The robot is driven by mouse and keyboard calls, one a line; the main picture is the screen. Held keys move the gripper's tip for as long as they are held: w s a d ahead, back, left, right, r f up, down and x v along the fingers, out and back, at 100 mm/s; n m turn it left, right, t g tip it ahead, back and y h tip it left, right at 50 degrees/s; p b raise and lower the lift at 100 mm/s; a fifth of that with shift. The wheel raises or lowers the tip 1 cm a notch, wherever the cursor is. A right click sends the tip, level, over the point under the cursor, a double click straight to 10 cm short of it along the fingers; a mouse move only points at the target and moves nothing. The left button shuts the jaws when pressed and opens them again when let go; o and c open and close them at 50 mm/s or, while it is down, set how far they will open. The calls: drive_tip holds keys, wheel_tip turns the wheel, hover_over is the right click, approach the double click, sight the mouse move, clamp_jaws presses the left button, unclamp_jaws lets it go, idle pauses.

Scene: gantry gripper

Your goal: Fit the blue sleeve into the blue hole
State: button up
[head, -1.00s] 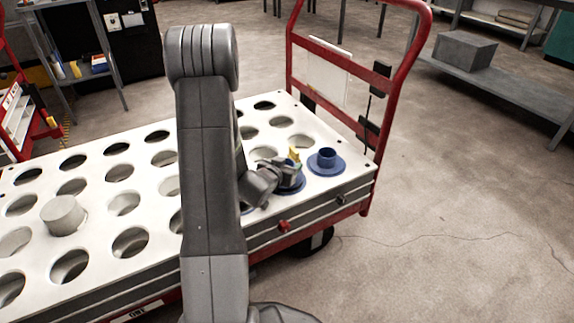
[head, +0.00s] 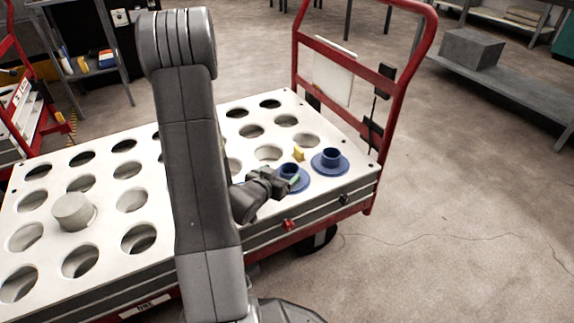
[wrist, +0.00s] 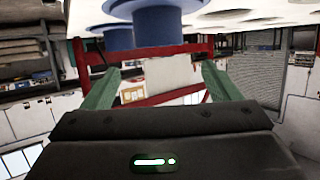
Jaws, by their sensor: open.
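Two blue flanged sleeves stand upright at the right end of the white board (head: 112,180). The nearer blue sleeve (head: 306,182) is partly hidden by my gripper (head: 285,180) in the head view. The other blue sleeve (head: 331,160) stands to its right, clear of the gripper. In the wrist view, which looks upside down, a large blue sleeve (wrist: 160,22) has its flange against the board, with the second blue sleeve (wrist: 118,39) behind it. My gripper (wrist: 160,70) is open, its green fingers apart and empty. The blue hole itself cannot be made out.
A small yellow piece (head: 299,154) stands beside the nearer sleeve. A pale cylinder (head: 73,211) stands on the board at left, among several open holes. The red cart handle (head: 403,95) rises at the right end.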

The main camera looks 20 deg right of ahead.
sight(292, 164)
drive_tip(key=shift+p+v, duration=0.3)
drive_tip(key=shift+v, duration=1.85)
drive_tip(key=b+x, duration=0.3)
drive_tip(key=x, duration=1.1)
drive_tip(key=shift+b, duration=0.35)
drive_tip(key=shift+a+r+p, duration=0.1)
drive_tip(key=shift+r+p, duration=0.2)
drive_tip(key=shift+r, duration=0.05)
drive_tip(key=shift+f, duration=0.1)
